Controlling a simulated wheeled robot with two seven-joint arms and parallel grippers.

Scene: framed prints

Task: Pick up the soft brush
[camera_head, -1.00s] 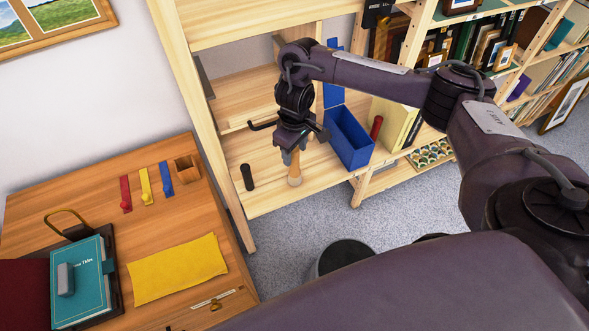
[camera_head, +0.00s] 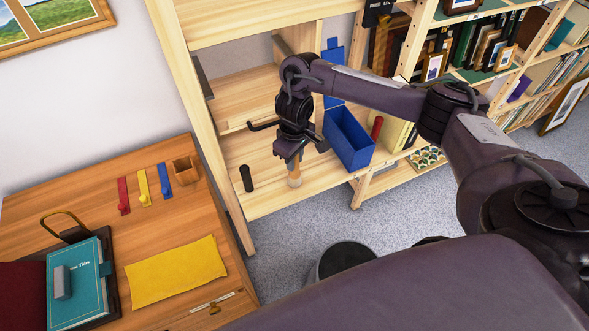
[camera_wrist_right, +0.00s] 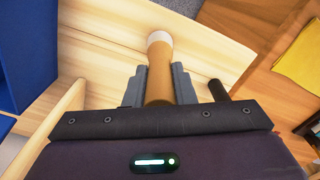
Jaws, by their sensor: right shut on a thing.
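The soft brush (camera_head: 294,176) has a tan wooden handle and a pale end. It stands about upright on the wooden shelf near its front edge. My right gripper (camera_head: 290,157) comes down over it from above and is shut on its upper part. In the right wrist view the brush (camera_wrist_right: 160,65) lies between the two grey fingers of the right gripper (camera_wrist_right: 159,86), its pale end pointing away. I cannot tell whether the pale end touches the shelf. My left gripper is not in view.
A black cylinder (camera_head: 246,179) stands left of the brush. An open blue box (camera_head: 350,142) and a red cylinder (camera_head: 377,127) stand to the right. A wooden upright (camera_head: 200,120) bounds the shelf at left. A desk with a yellow cloth (camera_head: 177,271) is at lower left.

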